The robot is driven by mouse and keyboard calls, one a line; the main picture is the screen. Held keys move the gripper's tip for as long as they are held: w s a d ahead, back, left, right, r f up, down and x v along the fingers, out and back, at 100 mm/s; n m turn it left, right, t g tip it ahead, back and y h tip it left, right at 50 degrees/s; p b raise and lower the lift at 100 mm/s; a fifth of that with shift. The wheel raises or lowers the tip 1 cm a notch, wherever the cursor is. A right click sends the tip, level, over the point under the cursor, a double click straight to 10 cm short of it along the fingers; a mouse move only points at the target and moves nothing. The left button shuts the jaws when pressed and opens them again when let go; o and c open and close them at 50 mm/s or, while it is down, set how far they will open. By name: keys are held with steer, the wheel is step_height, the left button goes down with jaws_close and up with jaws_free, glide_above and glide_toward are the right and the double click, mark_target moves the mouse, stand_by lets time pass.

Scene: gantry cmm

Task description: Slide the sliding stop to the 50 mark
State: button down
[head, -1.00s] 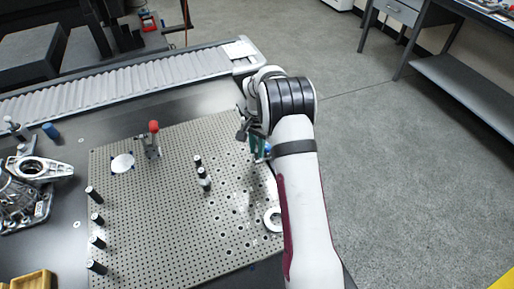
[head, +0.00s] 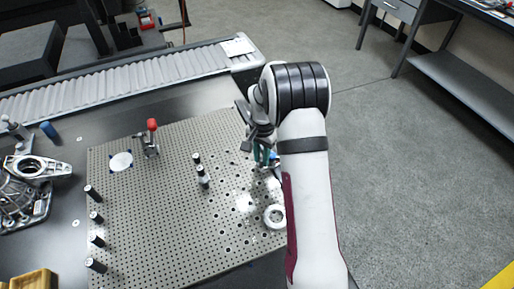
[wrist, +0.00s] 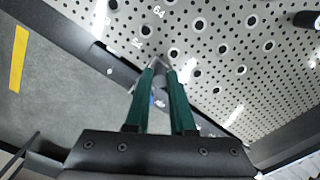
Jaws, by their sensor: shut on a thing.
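My gripper (head: 265,158) is at the right edge of the perforated plate (head: 150,215), with its green fingers pointing down. In the wrist view my gripper (wrist: 165,68) is shut on a small grey piece at the plate's edge, which I take to be the sliding stop (wrist: 158,68); the fingers hide most of it. A bit of blue shows between and below the fingers. White printed numbers, which look like 64 and 54, show on the plate near the fingertips. I cannot read a 50 mark, and the stop's exact position on the scale is unclear.
A white ring (head: 274,216) lies on the plate just in front of my gripper. Several black pins stand on the plate, and a red-topped clamp (head: 151,138) stands at its back left. Metal castings (head: 28,185) are at the far left. Open floor lies to the right.

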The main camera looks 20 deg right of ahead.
steer(key=shift+s, duration=0.25)
steer(key=c, duration=0.8)
jaws_free()
steer(key=shift+o, duration=0.2)
step_height(320, 180, up, 16)
